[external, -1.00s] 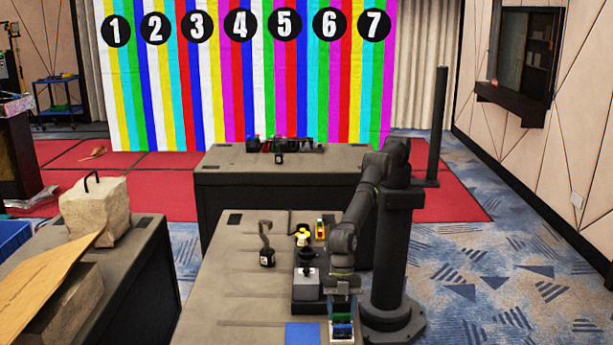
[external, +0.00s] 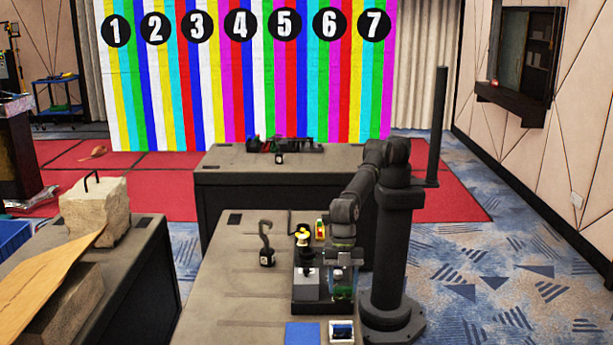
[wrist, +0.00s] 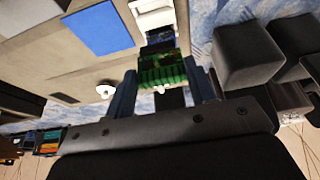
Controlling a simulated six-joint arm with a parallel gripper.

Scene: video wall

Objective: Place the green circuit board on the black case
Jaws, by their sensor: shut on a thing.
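My gripper (external: 343,284) is shut on the green circuit board (external: 343,292). The board also shows between the two fingers in the wrist view (wrist: 162,76). The black case (external: 309,307) is a low dark box on the near table, with a grey block and a dark stick on its left part. In the external view the gripper and board are over or in front of the case's right part. I cannot tell whether the board touches it.
A white tray (external: 333,341) with blue-and-dark contents stands at the near edge, beside a flat blue square (external: 302,333). A black hooked object (external: 266,256) stands left of the case. Small yellow and red-green items are behind it.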

